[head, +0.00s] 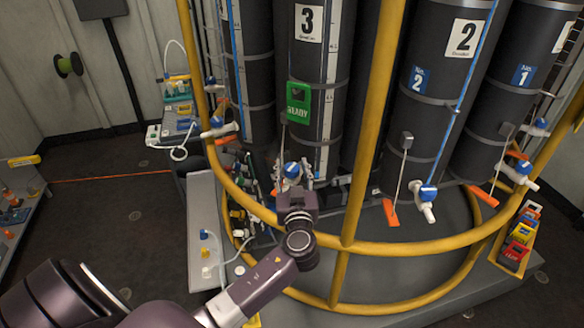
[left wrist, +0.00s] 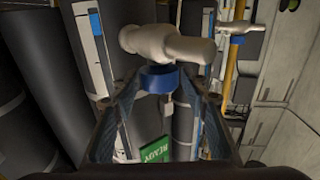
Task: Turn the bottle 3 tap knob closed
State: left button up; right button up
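Bottle 3 (head: 303,70) is a tall dark cylinder with a white "3" label, behind the yellow rail. Its tap, with a blue knob (head: 292,170), sits low in front of it. In the left wrist view the tap has a pale body (left wrist: 165,43), with the blue knob (left wrist: 160,79) below it. My left gripper (head: 297,190) reaches over the rail to the tap. In the left wrist view its dark fingers stand apart on both sides of the knob, with gaps visible. Contact cannot be told from the head view. My right gripper is not in view.
A curved yellow rail (head: 384,248) and upright post (head: 376,120) stand close to my left arm. A green READY tag (head: 298,102) hangs on bottle 3. Bottle 2's tap (head: 427,200) is to the right. Coloured boxes (head: 518,243) stand at the far right.

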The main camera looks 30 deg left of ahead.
pick_arm(q)
jog(key=c, duration=0.8)
jog(key=shift+c, duration=0.3)
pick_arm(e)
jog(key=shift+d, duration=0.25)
pick_arm(q)
jog(key=shift+f, duration=0.1)
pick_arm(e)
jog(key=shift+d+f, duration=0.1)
